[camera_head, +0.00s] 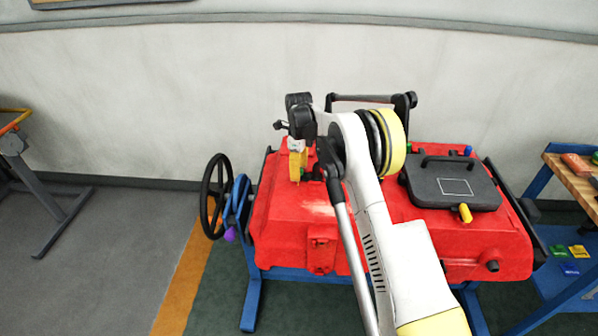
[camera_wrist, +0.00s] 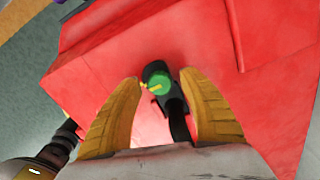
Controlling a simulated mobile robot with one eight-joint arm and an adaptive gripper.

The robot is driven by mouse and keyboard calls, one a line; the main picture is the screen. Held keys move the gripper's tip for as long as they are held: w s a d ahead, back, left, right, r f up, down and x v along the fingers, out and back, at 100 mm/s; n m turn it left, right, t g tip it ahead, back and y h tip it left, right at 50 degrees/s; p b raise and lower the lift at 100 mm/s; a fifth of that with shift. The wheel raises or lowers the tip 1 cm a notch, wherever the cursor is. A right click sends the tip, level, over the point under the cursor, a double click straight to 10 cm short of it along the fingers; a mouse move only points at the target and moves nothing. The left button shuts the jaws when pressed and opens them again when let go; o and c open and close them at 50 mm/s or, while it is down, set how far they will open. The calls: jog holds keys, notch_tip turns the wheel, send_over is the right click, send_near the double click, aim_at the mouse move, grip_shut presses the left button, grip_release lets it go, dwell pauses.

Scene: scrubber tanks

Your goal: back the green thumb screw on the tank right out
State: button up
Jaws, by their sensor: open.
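The red tank (camera_head: 290,215) stands in the middle of the head view, and its red top fills much of the wrist view (camera_wrist: 110,55). In the wrist view the green thumb screw (camera_wrist: 160,85) sits on a black fitting (camera_wrist: 180,125) on the tank, with a small yellow mark on its face. My gripper (camera_wrist: 160,82) is open, with one yellow finger to the left of the screw and one to the right. Neither finger appears to touch it. In the head view my gripper (camera_head: 300,168) is over the tank's left part, and my arm hides much of that area.
A black lid with a handle (camera_head: 450,182) and a yellow knob (camera_head: 465,213) sit on the tank's right side. A wooden-topped bench (camera_head: 575,175) stands at the far right. The left floor is mostly clear.

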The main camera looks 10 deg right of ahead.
grip_shut()
